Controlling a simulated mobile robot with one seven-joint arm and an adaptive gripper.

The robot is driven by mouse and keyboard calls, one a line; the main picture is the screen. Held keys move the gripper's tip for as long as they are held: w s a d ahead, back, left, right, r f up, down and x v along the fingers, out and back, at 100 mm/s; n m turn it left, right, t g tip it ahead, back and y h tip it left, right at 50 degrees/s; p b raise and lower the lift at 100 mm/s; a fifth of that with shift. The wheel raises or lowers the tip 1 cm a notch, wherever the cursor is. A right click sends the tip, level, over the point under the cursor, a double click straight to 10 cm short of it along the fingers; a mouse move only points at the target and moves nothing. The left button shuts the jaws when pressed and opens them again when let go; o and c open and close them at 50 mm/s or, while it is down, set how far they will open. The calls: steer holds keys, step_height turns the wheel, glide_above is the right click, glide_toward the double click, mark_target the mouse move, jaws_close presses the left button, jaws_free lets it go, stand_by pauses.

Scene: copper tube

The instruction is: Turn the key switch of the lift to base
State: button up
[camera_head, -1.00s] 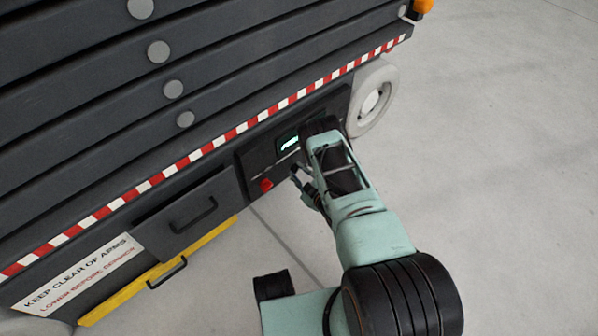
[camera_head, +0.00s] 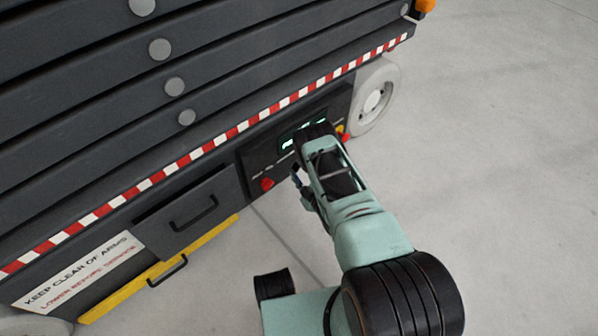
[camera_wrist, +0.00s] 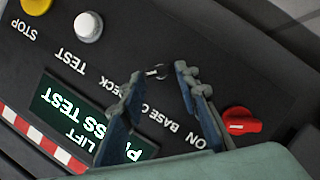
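The lift's control panel (camera_wrist: 60,50) fills much of the wrist view, its lettering upside down, with DECK and BASE labels. The key switch (camera_wrist: 157,72) shows as a small metal piece by these labels. My gripper (camera_wrist: 160,77) is open, with one finger on each side of the key. Whether the fingertips touch it cannot be told, and neither can the key's exact setting. In the head view my arm covers part of the panel (camera_head: 256,165), and the key is hidden there.
A red knob (camera_wrist: 241,122) sits close to the right finger, by the ON label. A lit display (camera_wrist: 85,115) reads LIFT and PRESS TEST, partly behind the left finger. A silver TEST button (camera_wrist: 88,27) and a yellow-based STOP button (camera_wrist: 37,5) are farther off.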

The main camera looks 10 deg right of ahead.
steer(key=shift+o, duration=1.1)
steer(key=shift+r, duration=0.15)
step_height(320, 180, up, 10)
steer(key=shift+f, duration=0.15)
